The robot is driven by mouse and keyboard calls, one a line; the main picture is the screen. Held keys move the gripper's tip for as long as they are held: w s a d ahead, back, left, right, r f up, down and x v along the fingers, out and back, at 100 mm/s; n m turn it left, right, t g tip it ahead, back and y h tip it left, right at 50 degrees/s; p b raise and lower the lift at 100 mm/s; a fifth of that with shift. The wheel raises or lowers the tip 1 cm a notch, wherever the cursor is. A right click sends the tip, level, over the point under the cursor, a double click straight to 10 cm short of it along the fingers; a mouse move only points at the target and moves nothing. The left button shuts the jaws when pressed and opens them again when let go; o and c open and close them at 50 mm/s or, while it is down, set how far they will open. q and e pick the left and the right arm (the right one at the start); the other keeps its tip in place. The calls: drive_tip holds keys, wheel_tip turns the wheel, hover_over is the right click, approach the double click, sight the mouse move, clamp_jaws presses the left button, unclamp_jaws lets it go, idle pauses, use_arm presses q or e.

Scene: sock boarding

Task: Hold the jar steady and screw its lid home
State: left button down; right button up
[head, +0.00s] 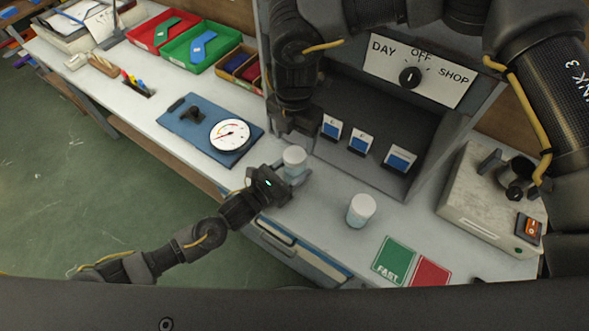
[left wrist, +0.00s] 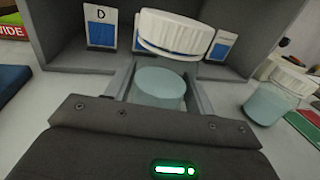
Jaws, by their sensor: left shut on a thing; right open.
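My left gripper (head: 282,178) is shut on a jar with pale blue contents, near the front of the bench. The held jar (left wrist: 162,88) stands between its fingers in the left wrist view. A white ribbed lid (left wrist: 176,33) is above it, looking tilted; it also shows in the head view (head: 294,155). I cannot tell how far the lid is on the thread. My right gripper (head: 294,122) is open just above and behind the lid, its fingertips partly dark against the cabinet. It is not seen in the left wrist view.
A second lidded jar (head: 360,211) stands to the right, near a green FAST card (head: 393,260) and a red card (head: 430,272). A cabinet with blue-and-white cards (head: 400,160) is behind. A blue board with a dial (head: 230,135) lies left. A grey box (head: 480,205) stands right.

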sight(295, 154)
drive_tip(key=shift+f, duration=2.75)
drive_tip(key=c, duration=0.9)
drive_tip(key=o, duration=1)
drive_tip(key=shift+r, duration=0.15)
drive_tip(key=shift+r, duration=2.15)
drive_tip(key=shift+c, duration=0.5)
